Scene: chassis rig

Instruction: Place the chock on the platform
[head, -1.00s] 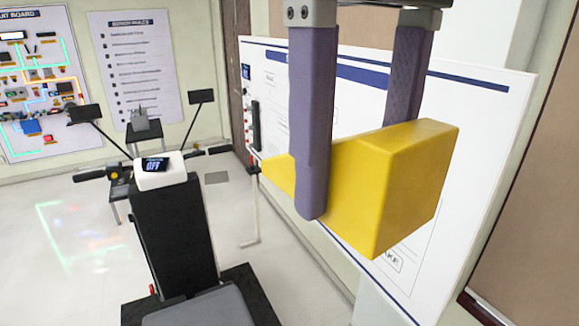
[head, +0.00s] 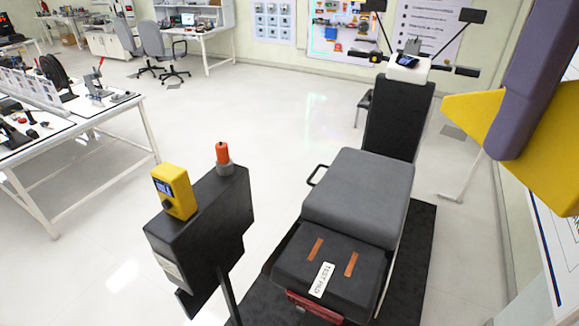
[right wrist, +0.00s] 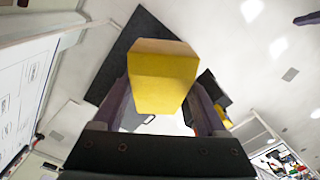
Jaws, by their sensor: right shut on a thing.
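The yellow wedge-shaped chock (head: 550,165) is at the right edge of the head view, partly cut off by the frame. My right gripper (head: 507,145) is shut on it with purple fingers and holds it in the air. In the right wrist view the chock (right wrist: 165,80) sits between the two fingers of the gripper (right wrist: 162,108). A black platform (head: 290,255) with two orange strips and a "TEST PAD" label is low in the head view, in front of a grey padded seat. It is apart from the chock.
A black stand (head: 215,220) with a yellow box (head: 174,192) and an orange-topped knob (head: 223,155) stands left of the platform. A grey seat (head: 357,195) and upright black column (head: 395,115) rise behind it. A workbench (head: 85,110) is at left.

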